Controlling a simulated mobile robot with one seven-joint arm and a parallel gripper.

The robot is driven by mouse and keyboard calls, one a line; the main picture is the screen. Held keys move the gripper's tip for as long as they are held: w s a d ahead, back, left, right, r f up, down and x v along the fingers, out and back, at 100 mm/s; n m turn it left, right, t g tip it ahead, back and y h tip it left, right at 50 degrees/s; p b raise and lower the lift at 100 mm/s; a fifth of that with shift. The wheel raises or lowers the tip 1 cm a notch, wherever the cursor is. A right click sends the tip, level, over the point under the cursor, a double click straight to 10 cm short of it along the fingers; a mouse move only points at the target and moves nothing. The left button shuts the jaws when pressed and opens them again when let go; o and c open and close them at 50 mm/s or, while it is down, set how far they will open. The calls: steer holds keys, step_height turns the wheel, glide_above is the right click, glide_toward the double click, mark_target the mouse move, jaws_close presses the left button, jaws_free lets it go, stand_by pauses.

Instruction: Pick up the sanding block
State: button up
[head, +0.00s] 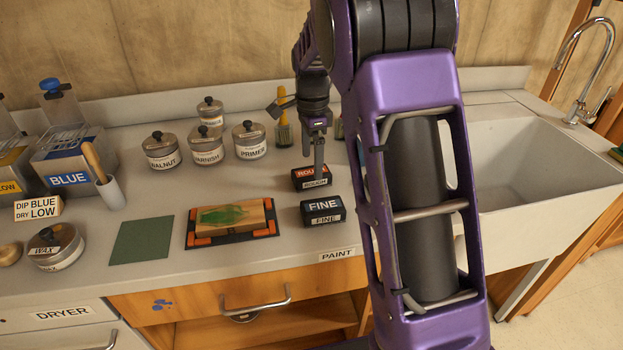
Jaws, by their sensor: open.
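Two dark blocks that look like sanding blocks stand on the counter (279,290). One, with a red top label, reads ROUGH (310,185); the other reads FINE (323,219) and stands just in front of it. My gripper (318,168) is open and points down at the ROUGH block. A finger overlaps that block's label in the head view; I cannot tell whether it touches. The FINE block is unobstructed.
A wooden board with a green patch sits in an orange-cornered holder (232,237) left of the blocks. Tins labelled WALNUT (162,152), VARNISH (206,147) and PRIMER (250,142) stand behind. A brush (283,122) is near my wrist. A sink (540,165) is right.

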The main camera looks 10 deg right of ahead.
mark_target(312, 172)
step_height(312, 172, down, 4)
steer(key=shift+s+f+b, duration=0.1)
steer(key=shift+b, duration=0.25)
steer(key=c, duration=1.4)
step_height(312, 172, up, 10)
steer(key=shift+r+p, duration=0.1)
steer(key=shift+p, duration=0.85)
steer(key=shift+c, duration=0.2)
steer(key=o, duration=0.8)
steer(key=c, duration=0.6)
steer(key=shift+a, duration=0.1)
